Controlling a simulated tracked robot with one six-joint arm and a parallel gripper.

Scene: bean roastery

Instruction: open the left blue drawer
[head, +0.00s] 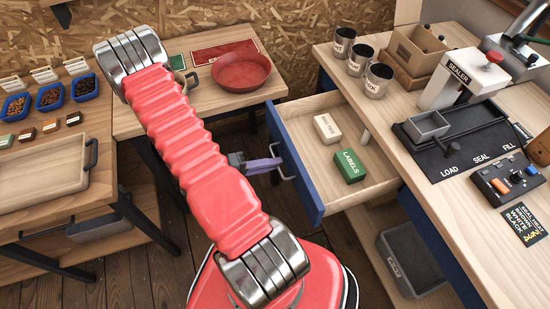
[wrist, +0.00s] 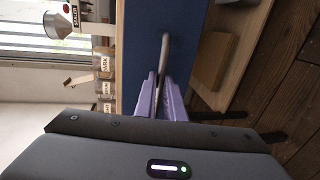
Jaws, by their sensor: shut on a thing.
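The blue drawer (head: 299,172) under the right-hand bench is pulled well out, its wooden inside showing. A green LABELS box (head: 350,166) and a cream box (head: 327,128) lie in it. Its metal bar handle (head: 285,176) is on the blue front. My gripper (head: 276,163) is at that handle, its purple fingers shut on it. In the wrist view the fingers (wrist: 163,80) close around the handle bar (wrist: 165,50), with the blue drawer front (wrist: 138,62) behind. My red arm hides part of the floor and side table.
A red bowl (head: 241,72) stands on the side table behind my arm. The right bench holds the sealer (head: 466,75), labelled cups (head: 360,60) and a control box (head: 503,181). A grey bin (head: 411,262) sits below. Wooden floor shows at lower left.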

